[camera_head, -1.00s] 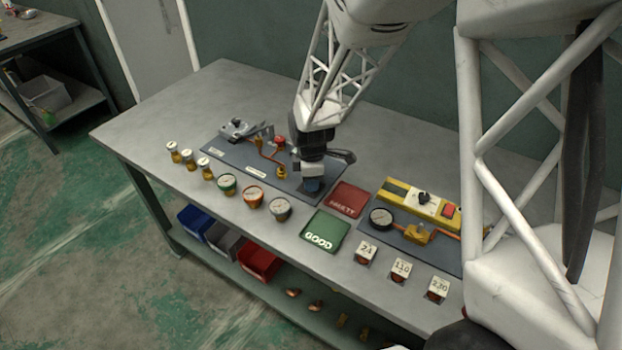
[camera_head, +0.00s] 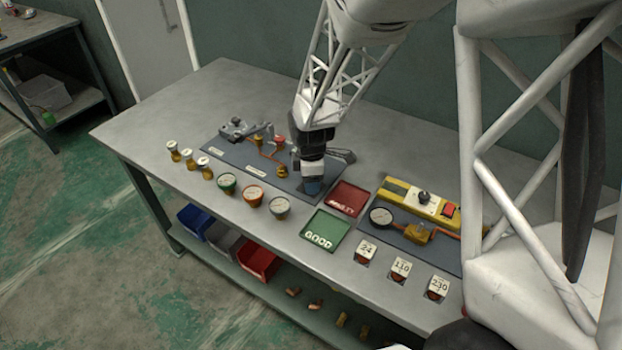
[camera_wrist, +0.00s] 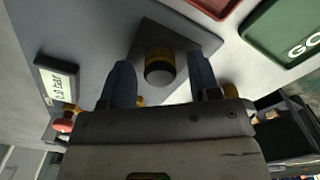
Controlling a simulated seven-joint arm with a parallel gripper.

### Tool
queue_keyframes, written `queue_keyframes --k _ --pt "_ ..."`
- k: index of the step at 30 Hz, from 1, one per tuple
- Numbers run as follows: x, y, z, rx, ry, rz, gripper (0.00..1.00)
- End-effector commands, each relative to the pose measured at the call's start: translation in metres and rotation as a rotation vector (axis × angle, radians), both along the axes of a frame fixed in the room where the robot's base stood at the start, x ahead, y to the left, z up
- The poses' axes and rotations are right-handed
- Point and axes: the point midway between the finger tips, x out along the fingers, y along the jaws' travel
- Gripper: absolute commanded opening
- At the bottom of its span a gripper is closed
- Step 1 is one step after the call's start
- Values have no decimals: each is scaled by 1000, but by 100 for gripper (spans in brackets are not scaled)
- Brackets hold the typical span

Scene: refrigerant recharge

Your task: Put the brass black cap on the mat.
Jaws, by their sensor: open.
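The brass black cap (camera_wrist: 160,67), yellow-brass with a dark end, shows in the wrist view on a small dark square mat (camera_wrist: 198,38). It appears to rest upright there. My gripper (camera_wrist: 163,72) is open, with one blue-grey finger on each side of the cap and a visible gap to each. In the head view my gripper (camera_head: 312,187) points down at the right end of the long grey-blue board (camera_head: 232,158). The cap is hidden behind it there.
A red tray (camera_head: 349,198) and a green GOOD tray (camera_head: 324,231) lie to the right. Several round gauges (camera_head: 253,196) stand in front to the left. A yellow device (camera_head: 422,201) stands farther right. A labelled block (camera_wrist: 57,80) is left in the wrist view.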

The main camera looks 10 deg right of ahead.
Motion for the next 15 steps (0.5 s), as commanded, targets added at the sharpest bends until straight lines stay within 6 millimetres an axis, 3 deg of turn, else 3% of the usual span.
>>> queue_keyframes --k 8,15 --pt "1 0 24 1 -4 0 57" --pt "1 0 61 1 -4 0 57"
